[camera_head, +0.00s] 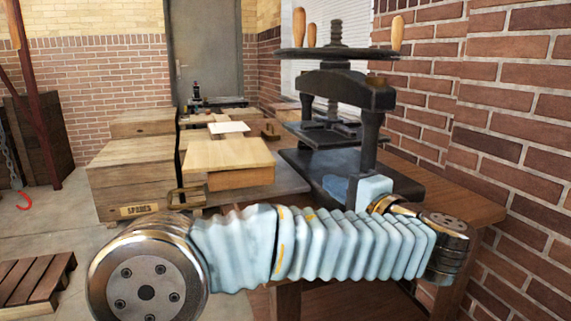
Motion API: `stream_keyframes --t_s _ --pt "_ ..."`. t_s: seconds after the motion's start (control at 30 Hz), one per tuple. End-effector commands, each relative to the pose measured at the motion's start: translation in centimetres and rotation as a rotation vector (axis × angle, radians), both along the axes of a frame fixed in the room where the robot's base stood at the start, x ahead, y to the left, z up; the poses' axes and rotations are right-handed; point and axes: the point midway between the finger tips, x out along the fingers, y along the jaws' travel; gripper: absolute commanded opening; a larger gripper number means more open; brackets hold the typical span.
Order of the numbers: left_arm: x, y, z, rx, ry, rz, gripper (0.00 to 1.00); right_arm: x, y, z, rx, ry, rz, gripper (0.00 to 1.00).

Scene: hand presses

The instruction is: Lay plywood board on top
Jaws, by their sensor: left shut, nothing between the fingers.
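A pale plywood board (228,153) lies flat on a thicker wooden block (242,179) on the bench, left of the press. The black hand press (375,95) has a screw, a wheel with upright wooden handles, and a dark bed (300,165). My left arm crosses the foreground in a pale blue bellows sleeve and bends back at the right. Its gripper (345,189) is at the front of the press base, right of the board and apart from it. It is shut and empty; its fingertips are hard to make out. My right gripper is not in view.
A wooden crate (125,180) with a label stands left of the board. A small white sheet (229,128) lies behind it. A brick wall (515,140) closes off the right side. A slatted pallet (35,285) lies on the floor at lower left.

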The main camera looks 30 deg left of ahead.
Motion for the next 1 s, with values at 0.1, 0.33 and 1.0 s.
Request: stream_keyframes --t_s 0.1,0.33,1.0 --pt "0.5 0.8 0.0 0.000 0.000 0.002 0.00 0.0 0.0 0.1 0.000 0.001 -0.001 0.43" --pt "2.6 4.6 0.1 -0.001 0.001 0.005 0.00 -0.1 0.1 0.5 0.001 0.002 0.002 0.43" --pt "4.1 12.4 0.0 0.000 0.001 0.000 0.00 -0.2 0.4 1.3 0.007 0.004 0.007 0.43"
